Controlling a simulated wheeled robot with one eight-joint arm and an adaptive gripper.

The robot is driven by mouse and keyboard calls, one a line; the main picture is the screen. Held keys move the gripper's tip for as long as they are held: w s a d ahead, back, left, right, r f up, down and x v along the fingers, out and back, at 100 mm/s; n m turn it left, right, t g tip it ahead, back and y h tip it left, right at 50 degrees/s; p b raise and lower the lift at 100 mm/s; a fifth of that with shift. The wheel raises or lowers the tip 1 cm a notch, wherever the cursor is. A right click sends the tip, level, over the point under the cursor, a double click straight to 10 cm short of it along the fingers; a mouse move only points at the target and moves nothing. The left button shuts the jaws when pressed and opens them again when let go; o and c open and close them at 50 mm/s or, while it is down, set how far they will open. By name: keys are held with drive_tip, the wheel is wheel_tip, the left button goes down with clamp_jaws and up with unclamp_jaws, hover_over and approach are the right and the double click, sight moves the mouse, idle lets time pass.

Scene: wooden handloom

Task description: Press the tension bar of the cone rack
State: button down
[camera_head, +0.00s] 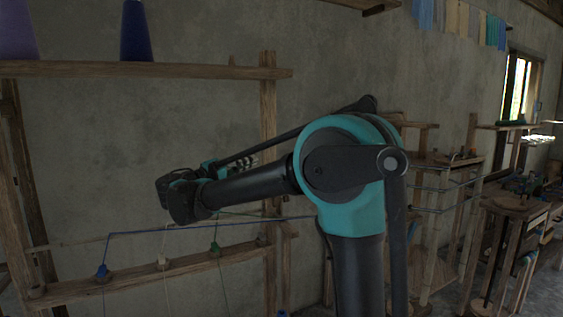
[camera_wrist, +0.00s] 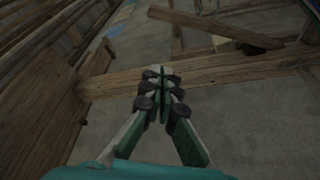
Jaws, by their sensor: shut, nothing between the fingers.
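The wooden cone rack (camera_head: 150,70) stands against the wall at the left in the head view. A thin bluish bar (camera_head: 200,225), seemingly the tension bar, runs across it above the lower rail (camera_head: 130,283). Threads hang below the bar. My gripper (camera_wrist: 161,78) is shut and empty in the wrist view. Its fingertips appear over a wooden beam (camera_wrist: 225,74); I cannot tell whether they touch it. In the head view my arm reaches left in front of the rack, above the bar, and hides part of the rack. The bar is not clearly seen in the wrist view.
A purple cone (camera_head: 17,30) and a dark blue cone (camera_head: 136,32) stand on the upper shelf. Small blue, white and green pieces sit along the lower rail. Wooden frames and a cluttered bench (camera_head: 510,203) stand at the right. Yarn hanks (camera_head: 460,20) hang on the wall.

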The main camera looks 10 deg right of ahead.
drive_tip(key=x, duration=1)
drive_tip(key=shift+s+d+f, duration=0.3)
drive_tip(key=shift+s+f, duration=0.2)
drive_tip(key=shift+s, duration=0.35)
drive_tip(key=shift+s+d+f, duration=0.25)
drive_tip(key=shift+s+f, duration=0.25)
drive_tip(key=shift+s, duration=0.35)
